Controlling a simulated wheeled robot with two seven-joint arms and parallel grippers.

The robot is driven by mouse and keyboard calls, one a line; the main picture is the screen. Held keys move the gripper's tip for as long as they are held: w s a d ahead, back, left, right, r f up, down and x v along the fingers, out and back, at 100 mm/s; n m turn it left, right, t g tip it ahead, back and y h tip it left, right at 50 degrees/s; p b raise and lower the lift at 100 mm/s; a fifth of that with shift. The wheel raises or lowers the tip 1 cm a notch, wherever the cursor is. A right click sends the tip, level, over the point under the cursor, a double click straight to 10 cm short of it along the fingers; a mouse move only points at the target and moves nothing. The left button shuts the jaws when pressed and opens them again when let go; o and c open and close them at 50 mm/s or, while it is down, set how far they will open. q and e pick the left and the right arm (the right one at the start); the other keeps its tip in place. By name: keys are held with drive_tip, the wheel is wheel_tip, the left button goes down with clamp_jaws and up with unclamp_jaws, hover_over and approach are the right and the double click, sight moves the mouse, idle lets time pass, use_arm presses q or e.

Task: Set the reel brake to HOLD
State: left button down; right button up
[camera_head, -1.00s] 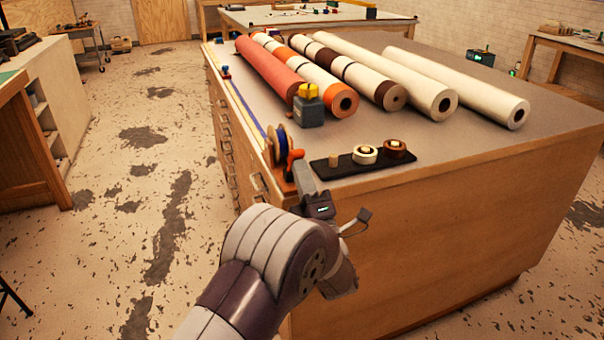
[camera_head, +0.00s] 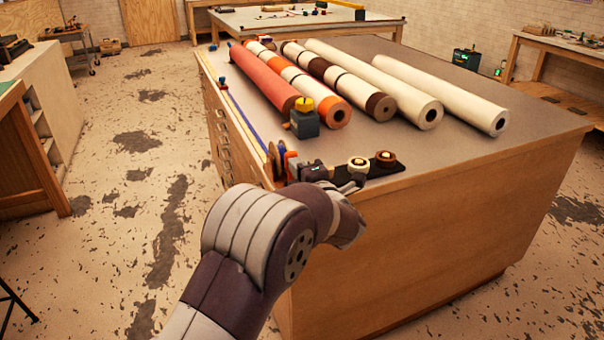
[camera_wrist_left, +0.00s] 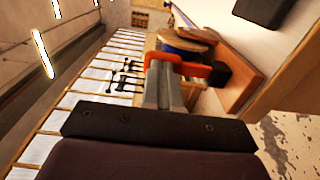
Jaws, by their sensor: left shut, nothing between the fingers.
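The reel (camera_head: 272,160) stands at the near left corner of the cabinet top, with its blue winding and tan flanges showing in the left wrist view (camera_wrist_left: 186,38). An orange brake lever (camera_head: 290,160) sits beside it, and also shows in the left wrist view (camera_wrist_left: 196,70). My left gripper (camera_head: 295,174) is at the lever's near side, shut and empty. In the left wrist view its fingertips (camera_wrist_left: 162,68) are close against the orange part; whether they touch I cannot tell. The HOLD marking is not readable. My right gripper is out of view.
A dark tray (camera_head: 372,167) with tape rolls lies just right of my gripper. A grey block with a yellow top (camera_head: 304,118) stands behind. Several long rolls (camera_head: 410,92) lie across the cabinet top (camera_head: 480,150). The floor to the left is open.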

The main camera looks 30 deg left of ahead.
sight(292, 156)
use_arm(q)
drive_tip(key=h+p, duration=0.1)
drive_tip(key=p, duration=0.1)
drive_tip(key=w+a+r+g+p, duration=0.1)
drive_tip(key=p, duration=0.1)
drive_tip(key=shift+a+r+g+h, duration=0.15)
drive_tip(key=shift+r+g+h, duration=0.15)
drive_tip(key=shift+h, duration=0.1)
drive_tip(key=shift+w+a+f+h+p, duration=0.25)
drive_tip(key=shift+w+a+h+p, duration=0.2)
drive_tip(key=shift+p, duration=0.35)
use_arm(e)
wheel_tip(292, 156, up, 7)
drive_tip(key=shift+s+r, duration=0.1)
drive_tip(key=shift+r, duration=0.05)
